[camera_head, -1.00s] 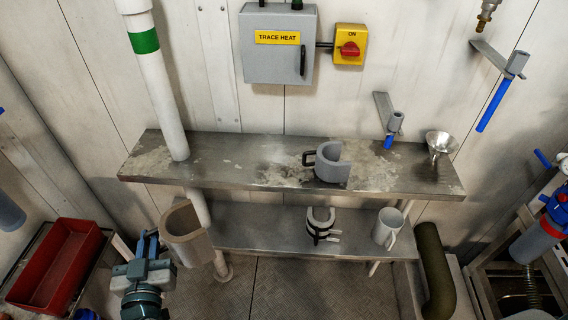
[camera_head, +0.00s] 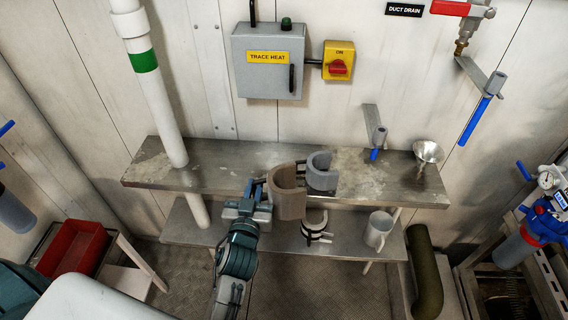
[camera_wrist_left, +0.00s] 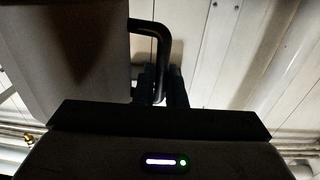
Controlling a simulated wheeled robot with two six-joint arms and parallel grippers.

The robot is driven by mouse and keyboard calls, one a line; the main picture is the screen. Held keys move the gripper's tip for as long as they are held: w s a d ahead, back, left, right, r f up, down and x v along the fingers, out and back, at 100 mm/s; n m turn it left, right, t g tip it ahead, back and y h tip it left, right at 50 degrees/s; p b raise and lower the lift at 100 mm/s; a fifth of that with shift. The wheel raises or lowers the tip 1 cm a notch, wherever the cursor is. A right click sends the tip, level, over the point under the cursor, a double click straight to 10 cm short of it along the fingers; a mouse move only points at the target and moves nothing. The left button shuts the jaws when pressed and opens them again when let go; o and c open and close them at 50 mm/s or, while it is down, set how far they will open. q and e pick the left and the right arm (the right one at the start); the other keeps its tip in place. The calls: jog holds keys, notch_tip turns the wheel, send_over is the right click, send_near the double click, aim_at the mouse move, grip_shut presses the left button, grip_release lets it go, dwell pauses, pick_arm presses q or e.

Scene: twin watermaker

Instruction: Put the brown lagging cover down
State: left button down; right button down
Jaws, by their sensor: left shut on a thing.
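The brown lagging cover (camera_head: 289,196) is a C-shaped half shell, held upright by my left gripper (camera_head: 258,190) near the front edge of the upper steel shelf (camera_head: 220,172). In the left wrist view my left gripper (camera_wrist_left: 162,90) is shut on the dark handle (camera_wrist_left: 150,28) of the cover (camera_wrist_left: 70,50). In the head view the cover overlaps the front edge of the shelf; I cannot tell whether it touches it. A grey lagging cover (camera_head: 322,174) stands on the upper shelf just right of the brown one. My right gripper is not in view.
A metal funnel (camera_head: 428,153) sits at the right end of the upper shelf. The lower shelf (camera_head: 270,236) holds a banded clamp-like piece (camera_head: 315,226) and a grey mug (camera_head: 378,230). A white pipe (camera_head: 165,110) passes the shelf's left part. The upper shelf between pipe and cover is clear.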

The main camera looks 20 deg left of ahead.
pick_arm(q)
jog(key=shift+w+a+r+y+p, duration=0.2)
jog(key=shift+w+r+y+p, duration=0.1)
jog(key=shift+w+r+p, duration=0.45)
jog(key=shift+w+a+r+n, duration=0.1)
jog(key=shift+a+r+n, duration=0.05)
jog(key=shift+n, duration=0.15)
jog(key=w+a+f+b, duration=0.1)
jog(key=w+a, duration=0.2)
jog(key=a, duration=0.1)
jog(key=w+a+f+b, duration=0.1)
jog(key=w+a+f, duration=0.1)
jog(key=w+a, duration=0.1)
jog(key=w+a+f+b, duration=0.1)
jog(key=w+a+f, duration=0.1)
jog(key=a, duration=0.3)
jog(key=shift+x, duration=0.85)
jog(key=c, duration=1.6)
grip_release()
jog(key=shift+f, duration=0.1)
jog(key=shift+o, duration=0.5)
